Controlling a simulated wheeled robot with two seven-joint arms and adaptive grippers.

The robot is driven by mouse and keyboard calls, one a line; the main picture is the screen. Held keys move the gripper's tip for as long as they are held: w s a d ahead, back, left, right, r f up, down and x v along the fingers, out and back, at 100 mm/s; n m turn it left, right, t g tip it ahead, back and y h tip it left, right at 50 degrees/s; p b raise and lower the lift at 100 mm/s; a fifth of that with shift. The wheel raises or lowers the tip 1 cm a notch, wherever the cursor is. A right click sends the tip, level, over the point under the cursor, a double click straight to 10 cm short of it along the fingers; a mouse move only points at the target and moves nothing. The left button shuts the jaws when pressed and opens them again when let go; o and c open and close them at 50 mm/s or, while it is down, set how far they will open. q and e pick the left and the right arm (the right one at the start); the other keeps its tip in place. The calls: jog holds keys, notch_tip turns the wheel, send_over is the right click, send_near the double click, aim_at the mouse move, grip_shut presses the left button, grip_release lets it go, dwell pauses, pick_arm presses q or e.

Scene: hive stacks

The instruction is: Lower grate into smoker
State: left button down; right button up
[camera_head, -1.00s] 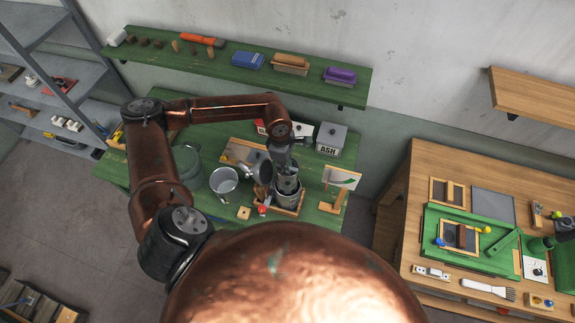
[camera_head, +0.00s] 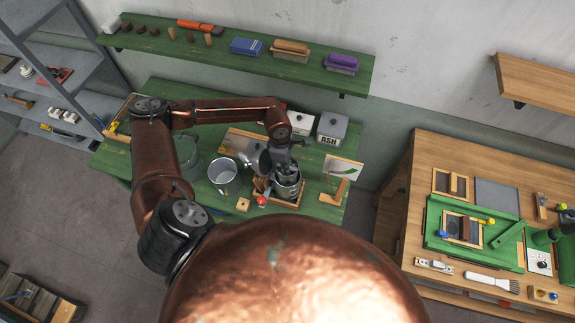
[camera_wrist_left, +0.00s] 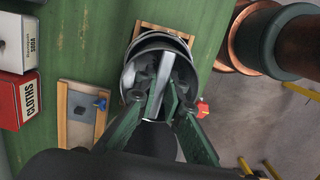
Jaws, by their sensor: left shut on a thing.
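The smoker (camera_head: 289,190) is a grey metal can standing in a wooden tray on the green table. It also shows in the left wrist view (camera_wrist_left: 130,78) as a round rim seen from above. My left gripper (camera_wrist_left: 166,98) points down into the smoker's mouth, its green fingers shut on a grey metal piece, the grate (camera_wrist_left: 161,80). In the head view the gripper (camera_head: 284,168) is right over the can and partly hides its opening. How deep the grate sits, and whether it touches the wall, I cannot tell. My right gripper is not in view.
A metal pail (camera_head: 223,176) stands left of the smoker. A red knob (camera_head: 262,200) is close to the tray.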

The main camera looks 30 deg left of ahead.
pick_arm(q)
jog(key=shift+f, duration=0.8)
notch_tip(320, 180, down, 4)
jog(key=b, duration=0.4)
notch_tip(320, 180, down, 2)
jog(key=shift+f+b, duration=0.25)
jog(key=shift+b, duration=0.8)
jog(key=shift+f+b, duration=0.75)
jog(key=shift+f, duration=0.1)
jog(key=c, duration=2)
grip_release()
jog(key=shift+o, duration=0.3)
